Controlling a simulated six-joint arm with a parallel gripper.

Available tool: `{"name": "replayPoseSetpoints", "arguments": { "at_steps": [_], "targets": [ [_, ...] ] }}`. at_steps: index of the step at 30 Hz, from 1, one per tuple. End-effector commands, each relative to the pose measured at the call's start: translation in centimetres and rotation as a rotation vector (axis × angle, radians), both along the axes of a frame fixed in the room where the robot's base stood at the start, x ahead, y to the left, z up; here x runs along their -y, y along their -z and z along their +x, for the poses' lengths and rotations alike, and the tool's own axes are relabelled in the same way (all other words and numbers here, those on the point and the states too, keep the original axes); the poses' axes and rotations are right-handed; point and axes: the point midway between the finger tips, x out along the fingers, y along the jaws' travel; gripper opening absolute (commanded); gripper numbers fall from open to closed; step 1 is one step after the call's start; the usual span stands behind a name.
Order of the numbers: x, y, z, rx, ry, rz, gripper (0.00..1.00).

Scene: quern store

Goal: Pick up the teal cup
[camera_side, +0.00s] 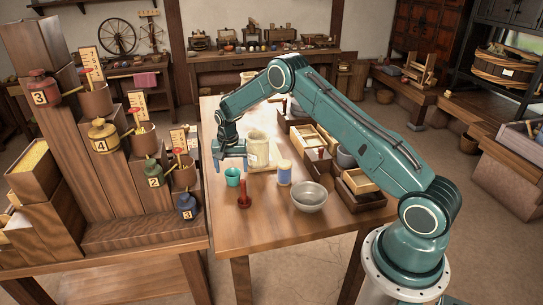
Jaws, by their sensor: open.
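The teal cup (232,177) stands upright on the wooden table (226,223), near its left edge. My gripper (216,163) is just above and to the left of the cup, with its fingers pointing down. It is open and appears empty. The picture is too small to tell how far the fingertips are from the cup's rim.
A cream jug (258,149) stands behind the cup. A red pestle-like object (243,196), a blue and white jar (284,173) and metal bowls (309,196) are nearby. Wooden trays (359,183) line the right side. A stepped stand (130,232) rises at left.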

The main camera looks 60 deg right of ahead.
Motion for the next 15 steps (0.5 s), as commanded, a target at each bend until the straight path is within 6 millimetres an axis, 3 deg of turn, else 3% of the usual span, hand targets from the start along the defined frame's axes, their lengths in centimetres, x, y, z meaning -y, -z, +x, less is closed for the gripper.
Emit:
{"name": "replayPoseSetpoints", "arguments": {
  "at_steps": [9, 15],
  "targets": [
    [0.4, 3.5, 0.2, -0.002, 0.000, 0.001, 0.77],
    [0.5, 4.7, 0.2, -0.001, 0.000, 0.001, 0.77]
  ]
}}
